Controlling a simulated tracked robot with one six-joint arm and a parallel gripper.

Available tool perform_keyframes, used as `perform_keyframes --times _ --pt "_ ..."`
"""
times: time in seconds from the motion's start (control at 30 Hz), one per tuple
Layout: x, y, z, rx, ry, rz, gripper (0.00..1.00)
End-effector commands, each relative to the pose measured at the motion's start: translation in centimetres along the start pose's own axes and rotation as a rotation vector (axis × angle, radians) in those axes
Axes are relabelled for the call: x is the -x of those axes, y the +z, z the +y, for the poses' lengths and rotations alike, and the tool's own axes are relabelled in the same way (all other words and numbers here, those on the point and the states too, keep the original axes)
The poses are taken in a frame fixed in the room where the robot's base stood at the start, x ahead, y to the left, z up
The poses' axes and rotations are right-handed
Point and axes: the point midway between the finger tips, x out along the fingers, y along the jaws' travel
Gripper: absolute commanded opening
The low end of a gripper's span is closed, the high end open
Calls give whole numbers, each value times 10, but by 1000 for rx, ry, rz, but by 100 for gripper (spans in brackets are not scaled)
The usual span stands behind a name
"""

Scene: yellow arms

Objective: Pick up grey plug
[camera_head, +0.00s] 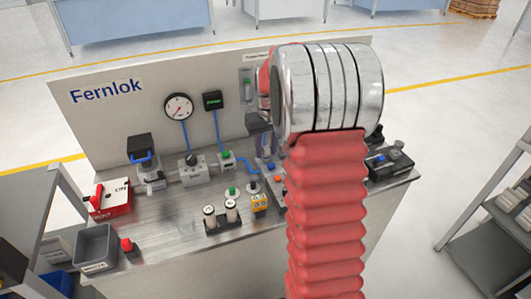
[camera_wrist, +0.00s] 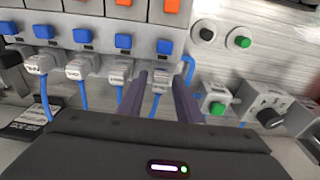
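Several grey plugs with blue cables sit in a row along a grey block in the wrist view, such as the leftmost plug (camera_wrist: 40,64), a second plug (camera_wrist: 80,68) and a third plug (camera_wrist: 119,70). My gripper (camera_wrist: 160,84) is open, with its two dark fingers on either side of the rightmost plug (camera_wrist: 160,77). I cannot tell whether the fingers touch it. In the head view my red and silver arm hides this part of the bench.
The grey block bears blue squares (camera_wrist: 88,36) and orange squares above. A green-button box (camera_wrist: 216,105) stands close right of my gripper, with a black-knob box (camera_wrist: 270,115) beyond. The bench (camera_head: 170,240) also holds a red switch box (camera_head: 109,198) and a grey bin (camera_head: 96,247).

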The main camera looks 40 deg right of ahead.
Motion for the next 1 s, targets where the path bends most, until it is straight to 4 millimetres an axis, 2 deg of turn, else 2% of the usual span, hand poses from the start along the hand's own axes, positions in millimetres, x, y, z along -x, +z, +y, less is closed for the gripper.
perform_keyframes --times 0.07,0.43,0.77,1.0 --pt "0 0 0 0 0 0 26" --pt "0 0 0 0 0 0 0" --pt "2 0 0 0 0 1 0" --pt "24 -3 0 0 1 4 0"
